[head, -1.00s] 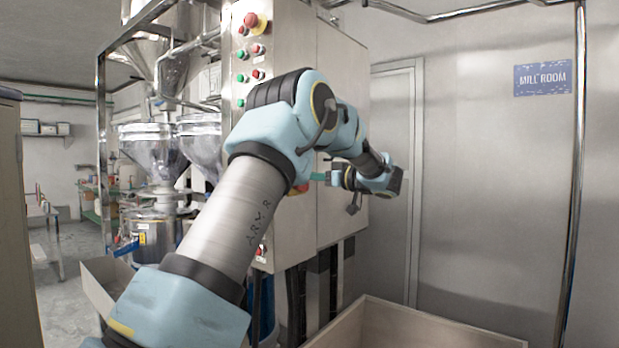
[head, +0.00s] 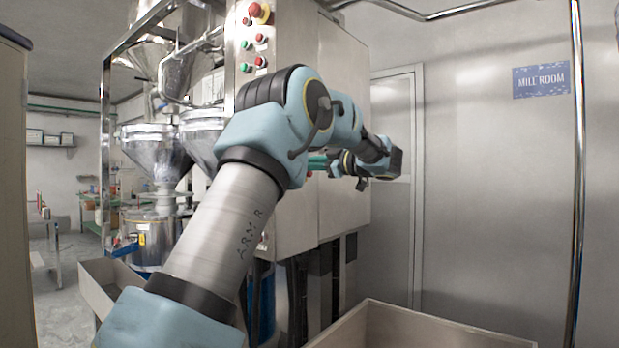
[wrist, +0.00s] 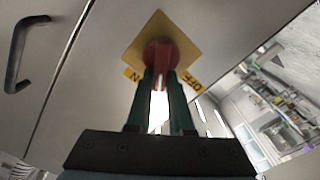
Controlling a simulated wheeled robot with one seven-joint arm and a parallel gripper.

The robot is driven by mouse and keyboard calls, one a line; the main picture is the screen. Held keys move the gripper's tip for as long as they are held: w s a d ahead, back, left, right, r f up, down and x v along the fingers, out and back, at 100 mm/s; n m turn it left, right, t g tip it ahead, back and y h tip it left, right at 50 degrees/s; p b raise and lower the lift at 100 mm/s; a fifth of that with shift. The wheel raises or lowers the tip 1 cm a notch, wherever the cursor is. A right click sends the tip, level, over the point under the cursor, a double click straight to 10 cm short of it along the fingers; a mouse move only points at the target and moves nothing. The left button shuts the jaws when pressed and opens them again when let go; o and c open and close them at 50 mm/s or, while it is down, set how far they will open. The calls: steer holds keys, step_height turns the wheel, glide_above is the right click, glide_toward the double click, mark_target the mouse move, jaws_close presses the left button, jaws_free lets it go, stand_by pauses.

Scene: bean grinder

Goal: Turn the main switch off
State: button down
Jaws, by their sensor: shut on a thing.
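The main switch is a red rotary knob (wrist: 161,56) on a yellow square plate (wrist: 140,36), fixed to a grey cabinet. In the wrist view, an OFF label (wrist: 190,81) sits to the right of the knob and a partly hidden label ending in N (wrist: 132,75) to the left. The knob's grip points down the picture, between the two labels. My gripper (wrist: 162,78) is shut on the knob's grip, one green finger on each side. In the head view my gripper (head: 317,161) is at the cabinet face, and my arm hides most of the switch.
The cabinet (head: 343,130) carries several red and green buttons and a red emergency stop (head: 255,10) higher up. A black door handle (wrist: 22,52) is left of the switch in the wrist view. An open bin (head: 400,330) stands below right. Steel hoppers (head: 153,150) stand left.

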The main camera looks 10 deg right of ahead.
steer(key=n+b, duration=0.3)
steer(key=f+n+b, duration=0.1)
steer(key=n+b, duration=0.6)
steer(key=b, duration=0.1)
steer(key=shift+s+a+f, duration=0.25)
steer(key=shift+f, duration=0.15)
steer(key=shift+n, duration=0.5)
steer(key=c, duration=0.8)
jaws_free()
steer(key=shift+r, duration=0.1)
steer(key=shift+s, duration=0.1)
steer(key=b+v, duration=0.1)
steer(key=v, duration=0.9)
steer(key=shift+s+d, duration=0.25)
